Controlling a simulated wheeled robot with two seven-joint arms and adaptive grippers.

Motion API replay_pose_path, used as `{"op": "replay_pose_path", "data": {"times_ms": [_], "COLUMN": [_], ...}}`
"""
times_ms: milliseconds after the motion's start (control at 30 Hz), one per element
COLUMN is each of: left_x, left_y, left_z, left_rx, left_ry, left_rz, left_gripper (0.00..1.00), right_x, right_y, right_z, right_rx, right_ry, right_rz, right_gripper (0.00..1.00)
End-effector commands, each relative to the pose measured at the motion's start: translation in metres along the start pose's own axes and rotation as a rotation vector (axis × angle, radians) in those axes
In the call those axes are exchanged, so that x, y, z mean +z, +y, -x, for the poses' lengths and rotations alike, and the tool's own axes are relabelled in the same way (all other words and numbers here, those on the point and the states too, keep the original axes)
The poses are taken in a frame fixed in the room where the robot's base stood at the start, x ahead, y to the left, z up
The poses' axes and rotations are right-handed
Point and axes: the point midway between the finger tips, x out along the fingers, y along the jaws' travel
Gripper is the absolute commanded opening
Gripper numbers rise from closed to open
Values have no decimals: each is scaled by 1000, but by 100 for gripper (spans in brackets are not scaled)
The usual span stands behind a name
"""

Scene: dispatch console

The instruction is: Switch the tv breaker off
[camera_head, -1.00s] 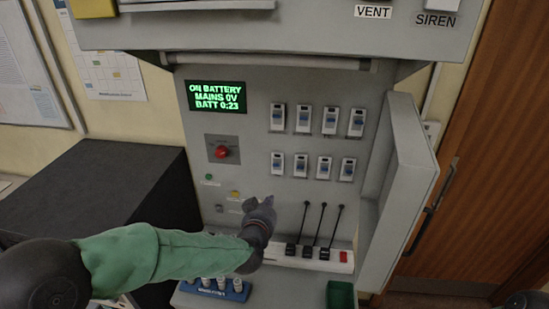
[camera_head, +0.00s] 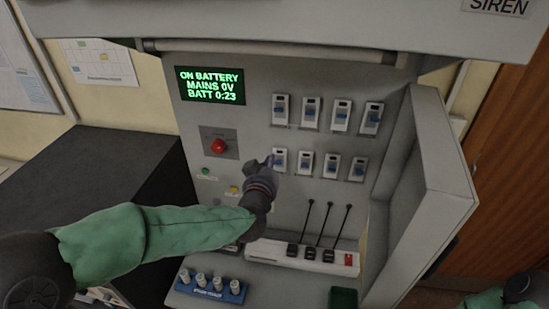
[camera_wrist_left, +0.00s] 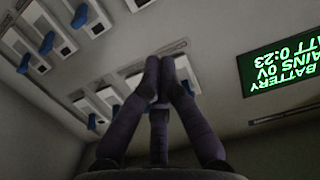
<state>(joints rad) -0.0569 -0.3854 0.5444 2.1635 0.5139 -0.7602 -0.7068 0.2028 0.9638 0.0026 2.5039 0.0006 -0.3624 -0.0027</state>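Two rows of white breakers with blue levers (camera_head: 340,116) are on the grey panel. Their labels are too small to read, so I cannot tell which is the tv breaker. My left gripper (camera_head: 268,163) is in front of the panel, its tips beside the leftmost lower-row breaker (camera_head: 280,160) and partly over its left edge. In the left wrist view, the fingers (camera_wrist_left: 160,66) are drawn together with nothing seen between them, and breakers (camera_wrist_left: 84,16) show upside down around them. Contact with a breaker cannot be told. My right gripper is out of view.
A green-lit display (camera_head: 210,86) reads ON BATTERY. A red knob (camera_head: 219,146) sits below it. An open cabinet door (camera_head: 432,190) stands right of the breakers. A power strip (camera_head: 270,249) with plugs and a blue block (camera_head: 212,287) are below. An overhang edges the top.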

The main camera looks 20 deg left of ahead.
Motion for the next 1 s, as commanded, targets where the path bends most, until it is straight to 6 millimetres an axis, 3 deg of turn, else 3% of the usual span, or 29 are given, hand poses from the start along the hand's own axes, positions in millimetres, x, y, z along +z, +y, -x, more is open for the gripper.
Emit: {"op": "replay_pose_path", "data": {"times_ms": [167, 733, 1000], "left_x": [1, 2, 34], "left_y": [0, 0, 0], "left_z": [-15, -102, -88], "left_rx": [-1, -1, 0], "left_ry": [-2, -3, -2], "left_rz": [-1, -1, -1], "left_gripper": [0, 0, 0], "right_x": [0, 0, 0], "right_y": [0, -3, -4], "right_z": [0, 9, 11], "right_rx": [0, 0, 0], "right_ry": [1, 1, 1], "right_rz": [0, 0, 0], "right_gripper": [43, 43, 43]}}
